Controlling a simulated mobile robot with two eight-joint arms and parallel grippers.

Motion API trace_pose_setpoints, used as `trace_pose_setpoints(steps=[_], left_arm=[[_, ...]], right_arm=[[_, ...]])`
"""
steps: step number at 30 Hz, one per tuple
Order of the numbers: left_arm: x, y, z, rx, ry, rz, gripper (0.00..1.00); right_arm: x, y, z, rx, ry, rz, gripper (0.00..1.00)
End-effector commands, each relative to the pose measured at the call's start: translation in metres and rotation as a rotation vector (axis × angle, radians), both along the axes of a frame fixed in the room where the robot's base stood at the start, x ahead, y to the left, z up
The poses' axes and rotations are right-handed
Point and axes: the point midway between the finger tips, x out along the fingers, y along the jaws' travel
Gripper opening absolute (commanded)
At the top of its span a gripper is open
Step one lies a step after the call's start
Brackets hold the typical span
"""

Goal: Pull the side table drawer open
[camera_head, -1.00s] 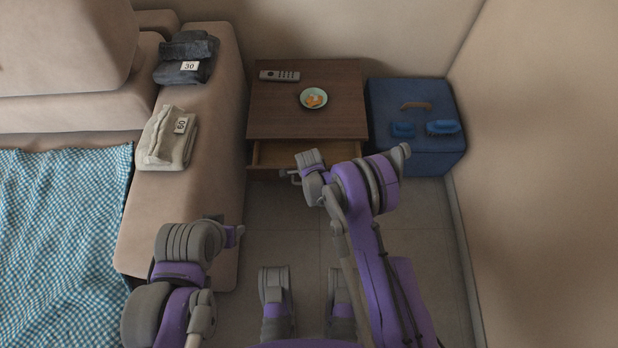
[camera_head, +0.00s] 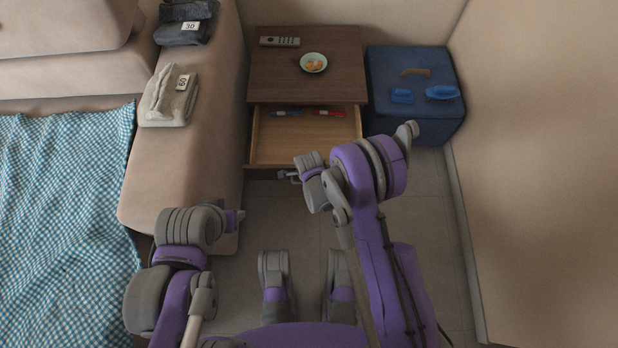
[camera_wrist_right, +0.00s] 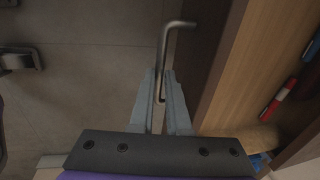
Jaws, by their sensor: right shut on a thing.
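The dark wood side table (camera_head: 306,72) stands against the back wall. Its drawer (camera_head: 262,137) is pulled well out, showing a light wood inside with a blue pen (camera_head: 288,113) and a red pen (camera_head: 329,113). My right gripper (camera_head: 286,176) is at the drawer's front. In the right wrist view my right gripper (camera_wrist_right: 161,95) is shut on the metal bar handle (camera_wrist_right: 166,52), beside the wooden drawer front (camera_wrist_right: 212,85). My left gripper (camera_head: 238,216) hangs low at the left, away from the table; its fingers are too small to read.
A remote (camera_head: 280,41) and a bowl with orange pieces (camera_head: 313,63) are on the table top. The floor before the drawer is clear.

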Motion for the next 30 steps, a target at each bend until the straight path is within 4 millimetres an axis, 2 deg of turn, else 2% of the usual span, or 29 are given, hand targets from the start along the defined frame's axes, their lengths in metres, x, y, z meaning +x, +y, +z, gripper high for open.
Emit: trace_pose_setpoints(steps=[7,8,12,23,26,30], left_arm=[[0.000,0.000,0.000,0.000,0.000,0.000,0.50],[0.000,0.000,0.000,0.000,0.000,0.000,0.50],[0.000,0.000,0.000,0.000,0.000,0.000,0.50],[0.000,0.000,0.001,0.000,0.000,0.000,0.50],[-0.001,0.000,0.005,0.000,-0.001,0.000,0.50],[-0.002,0.000,0.014,0.000,-0.004,0.000,0.50]], right_arm=[[0.000,0.001,0.001,0.001,-0.001,0.001,0.00],[0.000,0.001,0.001,0.001,-0.001,0.001,0.18],[0.000,0.001,0.000,0.001,0.000,0.001,0.43],[0.000,0.000,0.004,0.000,0.000,0.001,0.45],[-0.003,0.000,0.017,0.000,-0.001,0.001,0.45],[-0.008,0.000,0.045,0.000,-0.001,0.002,0.45]])
